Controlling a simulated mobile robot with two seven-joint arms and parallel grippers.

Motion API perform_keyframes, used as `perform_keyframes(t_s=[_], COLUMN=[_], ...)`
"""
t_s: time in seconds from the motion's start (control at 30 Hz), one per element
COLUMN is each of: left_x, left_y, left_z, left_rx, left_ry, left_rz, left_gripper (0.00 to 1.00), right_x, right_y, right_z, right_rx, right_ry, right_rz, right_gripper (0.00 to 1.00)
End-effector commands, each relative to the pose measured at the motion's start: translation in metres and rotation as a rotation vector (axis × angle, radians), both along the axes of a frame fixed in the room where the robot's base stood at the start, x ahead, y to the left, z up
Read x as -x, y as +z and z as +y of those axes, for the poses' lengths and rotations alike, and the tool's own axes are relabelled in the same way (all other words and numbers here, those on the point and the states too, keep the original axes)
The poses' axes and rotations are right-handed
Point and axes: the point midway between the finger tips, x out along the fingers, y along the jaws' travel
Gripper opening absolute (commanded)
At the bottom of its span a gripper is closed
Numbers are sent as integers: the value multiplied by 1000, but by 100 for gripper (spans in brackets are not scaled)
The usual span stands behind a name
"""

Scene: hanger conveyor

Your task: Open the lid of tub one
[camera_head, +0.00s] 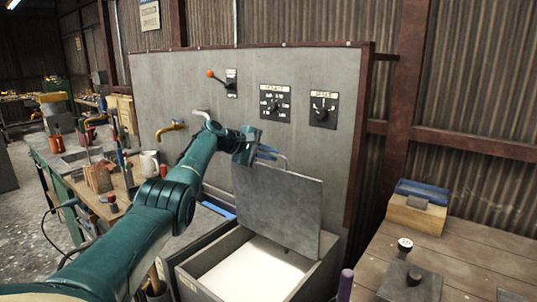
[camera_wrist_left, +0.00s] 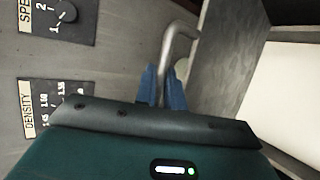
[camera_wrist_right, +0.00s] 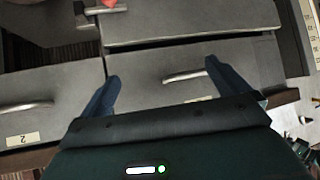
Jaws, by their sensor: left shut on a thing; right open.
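A grey tub (camera_head: 190,280) stands below the panel in the head view, with white contents inside. Its label is too small to read. Its flat grey lid (camera_head: 280,205) is tilted up steeply at the back, leaving the tub open. My left gripper (camera_head: 266,153) is at the lid's upper edge. In the left wrist view its blue fingers (camera_wrist_left: 163,88) are shut on the lid's bar handle (camera_wrist_left: 178,38). My right gripper (camera_wrist_right: 162,72) is open and empty in the right wrist view, in front of grey boxes with bar handles; it is outside the head view.
A grey panel (camera_head: 175,90) with a red-tipped lever (camera_head: 218,76) and dials rises behind the tub. A wooden table (camera_head: 450,265) is at the right; a cluttered workbench (camera_head: 125,185) is at the left. A grey front labelled 2 (camera_wrist_right: 22,139) shows in the right wrist view.

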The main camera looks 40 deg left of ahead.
Motion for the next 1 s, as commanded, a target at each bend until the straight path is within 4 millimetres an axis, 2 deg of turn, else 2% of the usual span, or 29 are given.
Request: perform_keyframes(t_s=[0.47, 0.5, 0.73, 1.0], left_x=[-1, -1, -1, 0], left_y=[0, 0, 0, 0], left_z=[0, 0, 0, 0], left_rx=[-4, -4, -2, -1], left_ry=[-1, -1, 0, 1], left_rz=[3, 3, 4, 4], left_gripper=[0, 13, 32, 32], right_x=[-1, -1, -2, -2], right_y=[2, 2, 2, 2], right_z=[1, 1, 1, 1], right_rx=[1, -1, -1, -1], right_ry=[3, 3, 3, 3], right_rz=[-4, -4, -6, -6], right_gripper=[100, 100, 100, 100])
